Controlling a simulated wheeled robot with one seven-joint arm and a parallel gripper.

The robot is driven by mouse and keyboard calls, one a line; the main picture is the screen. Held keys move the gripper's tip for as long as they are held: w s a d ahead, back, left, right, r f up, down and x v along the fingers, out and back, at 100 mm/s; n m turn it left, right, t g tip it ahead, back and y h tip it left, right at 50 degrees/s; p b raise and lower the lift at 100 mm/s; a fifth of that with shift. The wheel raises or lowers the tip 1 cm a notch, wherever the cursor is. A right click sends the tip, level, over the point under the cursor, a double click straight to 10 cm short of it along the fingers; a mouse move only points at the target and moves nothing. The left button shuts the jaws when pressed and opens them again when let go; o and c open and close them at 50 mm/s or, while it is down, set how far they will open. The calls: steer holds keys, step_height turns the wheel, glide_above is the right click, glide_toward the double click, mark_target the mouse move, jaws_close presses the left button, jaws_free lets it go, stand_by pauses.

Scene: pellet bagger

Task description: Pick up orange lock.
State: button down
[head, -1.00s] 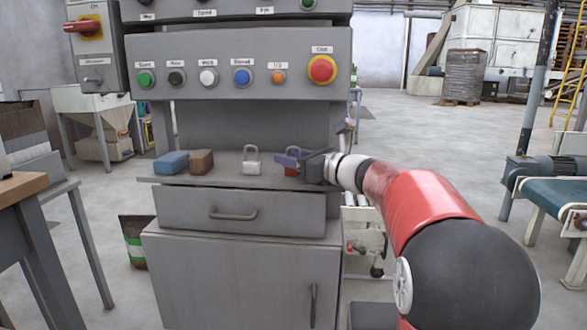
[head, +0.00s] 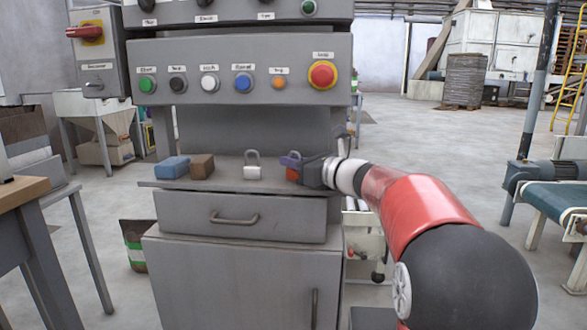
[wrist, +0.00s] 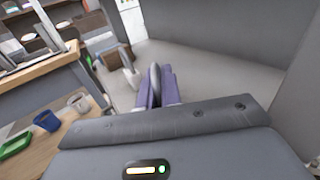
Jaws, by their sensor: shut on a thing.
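The orange lock (head: 292,174) stands at the right end of the grey ledge (head: 225,186), its small orange-red body partly covered by my gripper. My gripper (head: 290,160) reaches in from the right, its purple fingers at the top of the lock. In the wrist view the purple fingers (wrist: 157,88) are shut on a thin dark grey piece between them, which appears to be the lock's shackle. The orange body is hidden in that view. The head view does not clearly show a gap between lock and ledge.
A white padlock (head: 252,171) stands just left of the orange lock. A brown block (head: 201,166) and a blue block (head: 172,167) lie farther left. A button panel (head: 240,75) rises above the ledge, and a drawer (head: 240,216) lies below.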

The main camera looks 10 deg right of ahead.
mark_target(292, 152)
steer(key=shift+r, duration=0.1)
steer(key=shift+s+r, duration=0.1)
steer(key=shift+r, duration=0.15)
step_height(292, 152, up, 7)
steer(key=shift+s+f+p, duration=0.1)
steer(key=shift+f+p, duration=0.1)
steer(key=shift+p, duration=1.05)
steer(key=s+a, duration=0.3)
steer(key=s, duration=0.6)
steer(key=s+a+b, duration=0.1)
steer(key=s+a, duration=0.2)
steer(key=s, duration=0.6)
steer(key=shift+s+f, duration=0.15)
steer(key=shift+s, duration=0.15)
steer(key=shift+a, duration=0.1)
